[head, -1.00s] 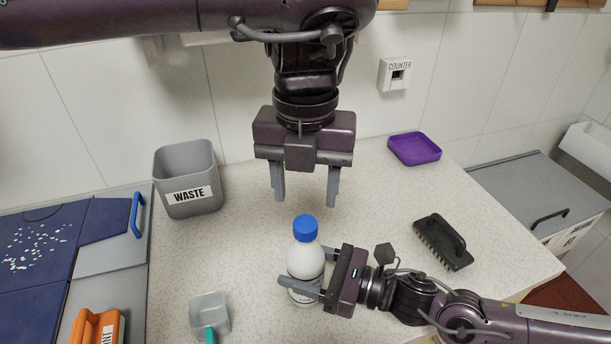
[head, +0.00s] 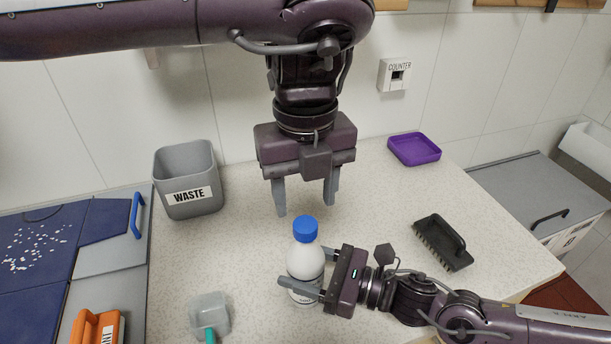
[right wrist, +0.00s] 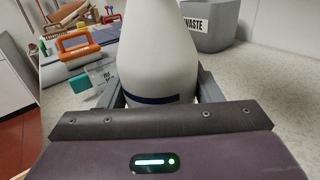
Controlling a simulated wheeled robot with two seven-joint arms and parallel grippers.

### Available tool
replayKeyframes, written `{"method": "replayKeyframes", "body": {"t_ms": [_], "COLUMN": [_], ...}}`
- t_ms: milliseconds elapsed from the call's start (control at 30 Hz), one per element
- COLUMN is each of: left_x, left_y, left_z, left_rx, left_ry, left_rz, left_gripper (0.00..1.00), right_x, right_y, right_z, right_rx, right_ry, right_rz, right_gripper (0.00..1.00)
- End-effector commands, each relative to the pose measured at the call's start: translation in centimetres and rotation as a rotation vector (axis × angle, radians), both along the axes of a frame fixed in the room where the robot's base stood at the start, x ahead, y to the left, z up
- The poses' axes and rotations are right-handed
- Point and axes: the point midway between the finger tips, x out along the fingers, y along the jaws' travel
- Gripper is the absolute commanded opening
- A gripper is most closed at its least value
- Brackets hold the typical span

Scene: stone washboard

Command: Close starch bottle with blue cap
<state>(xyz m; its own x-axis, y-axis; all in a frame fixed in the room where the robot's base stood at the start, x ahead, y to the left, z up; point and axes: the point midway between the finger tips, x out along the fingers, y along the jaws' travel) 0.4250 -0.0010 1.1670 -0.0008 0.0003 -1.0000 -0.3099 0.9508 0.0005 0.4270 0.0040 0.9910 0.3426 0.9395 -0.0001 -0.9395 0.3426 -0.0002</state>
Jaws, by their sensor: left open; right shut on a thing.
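The white starch bottle (head: 304,263) stands upright on the speckled counter in the head view. A blue cap (head: 305,229) sits on its top; whether it is tight cannot be told. My right gripper (head: 302,273) is shut on the bottle's body from the right. The right wrist view shows the white bottle (right wrist: 157,50) between the fingers, its top out of frame. My left gripper (head: 306,205) is open and empty, pointing down just above and behind the cap, with its fingers apart from it.
A grey waste bin (head: 188,180) stands at the back left and a purple tray (head: 414,149) at the back right. A black brush (head: 443,242) lies to the right. The counter between is clear.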

Motion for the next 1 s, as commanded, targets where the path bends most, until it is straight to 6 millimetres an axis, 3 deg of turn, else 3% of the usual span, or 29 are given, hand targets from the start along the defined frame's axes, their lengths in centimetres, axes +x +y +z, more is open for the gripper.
{"method": "replayKeyframes", "body": {"t_ms": [300,733,1000], "left_x": [0.0,0.0,0.0], "left_y": [0.0,0.0,0.0], "left_z": [-4.5,-5.3,-5.3], "left_rx": [0.001,0.0,-0.001], "left_ry": [0.001,0.0,0.0], "left_rz": [-0.002,-0.001,-0.001], "left_gripper": [0.52,0.52,0.17], "right_x": [0.0,0.0,0.0], "right_y": [0.0,0.0,0.0], "right_z": [0.0,0.0,0.0], "right_rx": [0.0,0.0,0.0], "right_ry": [0.0,0.0,0.0], "right_rz": [0.0,0.0,0.0], "right_gripper": [0.0,0.0,0.0]}}
